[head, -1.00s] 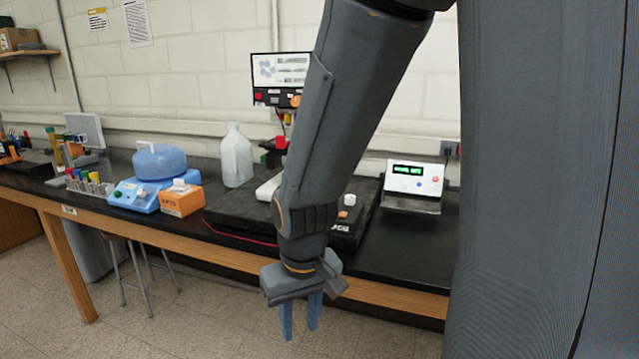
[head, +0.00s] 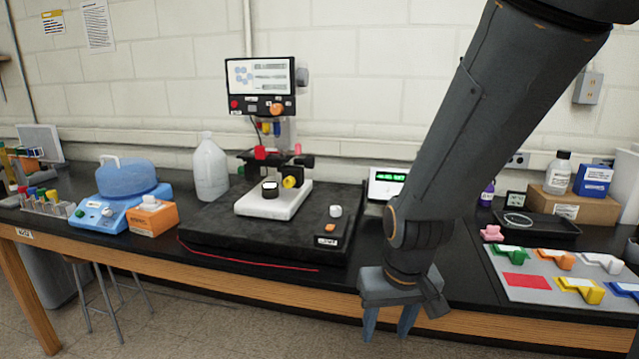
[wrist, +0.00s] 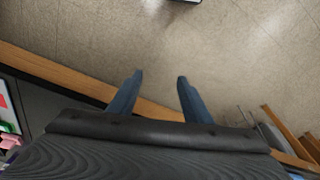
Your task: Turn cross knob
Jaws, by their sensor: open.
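My gripper (head: 387,334) hangs pointing down in front of the bench's front edge, over the floor. It is open and empty; in the wrist view its two blue fingers (wrist: 160,78) stand apart with only floor between them. A small pink lobed piece (head: 491,232) sits on the bench to the right of my arm, beside a grey panel. It may be the cross knob, but it is too small to be sure. A pink piece (wrist: 12,142) also shows at the left edge of the wrist view. My gripper is well apart from it.
The grey panel (head: 508,291) carries several coloured handles. A black tray (head: 560,233) and a cardboard box (head: 566,207) stand behind it. A microscope with a screen (head: 258,88) stands on a black slab (head: 220,235).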

